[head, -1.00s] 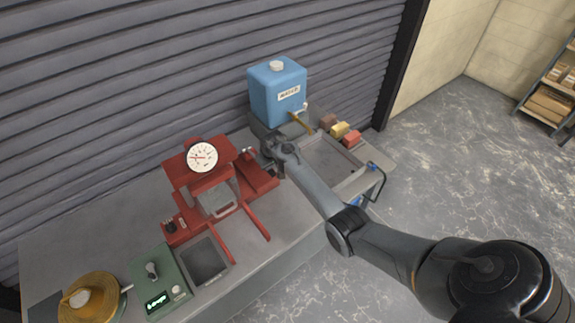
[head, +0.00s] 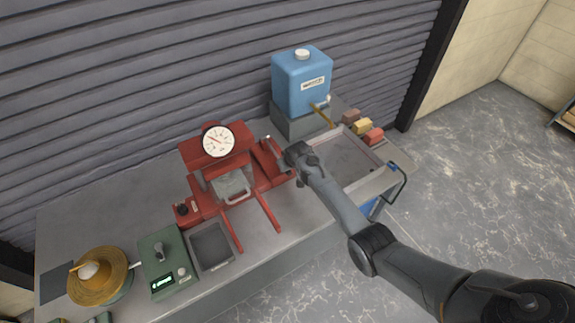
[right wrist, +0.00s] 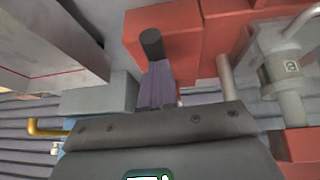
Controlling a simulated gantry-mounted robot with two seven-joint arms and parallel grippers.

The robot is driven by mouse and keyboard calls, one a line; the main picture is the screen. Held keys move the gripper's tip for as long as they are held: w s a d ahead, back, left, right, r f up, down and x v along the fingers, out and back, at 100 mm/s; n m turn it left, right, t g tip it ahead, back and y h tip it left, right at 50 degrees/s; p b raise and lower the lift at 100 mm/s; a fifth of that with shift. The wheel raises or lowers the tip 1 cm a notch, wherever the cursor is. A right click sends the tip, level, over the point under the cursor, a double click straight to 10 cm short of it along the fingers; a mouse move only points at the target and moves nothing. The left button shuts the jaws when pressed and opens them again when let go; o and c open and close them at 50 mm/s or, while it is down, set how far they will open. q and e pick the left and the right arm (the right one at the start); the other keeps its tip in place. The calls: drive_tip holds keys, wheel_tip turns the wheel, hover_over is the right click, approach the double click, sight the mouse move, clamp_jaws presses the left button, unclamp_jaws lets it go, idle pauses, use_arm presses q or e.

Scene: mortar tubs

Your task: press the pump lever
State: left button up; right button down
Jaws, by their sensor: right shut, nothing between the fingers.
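A red press (head: 205,185) with a round white dial gauge (head: 218,141) stands on the grey bench. A red pump block (head: 272,163) adjoins its right side, with a small grey stub near its back end. My right gripper (head: 291,157) is at the right edge of this block, shut and empty. In the right wrist view, the shut fingers (right wrist: 157,88) point at a dark round-ended rod (right wrist: 152,44), probably the pump lever, in front of the red block (right wrist: 180,28). Whether they touch it I cannot tell. My left gripper is out of view.
A blue canister (head: 302,82) with a tap stands on a grey block behind my right gripper. Several small coloured blocks (head: 362,126) lie right of it. A shallow grey tray (head: 372,186) lies beneath my right arm. A green device (head: 167,262) stands front left.

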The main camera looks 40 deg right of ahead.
drive_tip(key=shift+s+f, duration=0.35)
drive_tip(key=shift+f, duration=0.35)
drive_tip(key=shift+w+a+r+p, duration=0.1)
drive_tip(key=shift+r+p, duration=0.35)
drive_tip(key=w+p+v, duration=0.1)
drive_tip(key=p+v, duration=0.3)
drive_tip(key=v, duration=0.9)
drive_tip(key=shift+a+r, duration=0.2)
drive_tip(key=shift+r, duration=0.5)
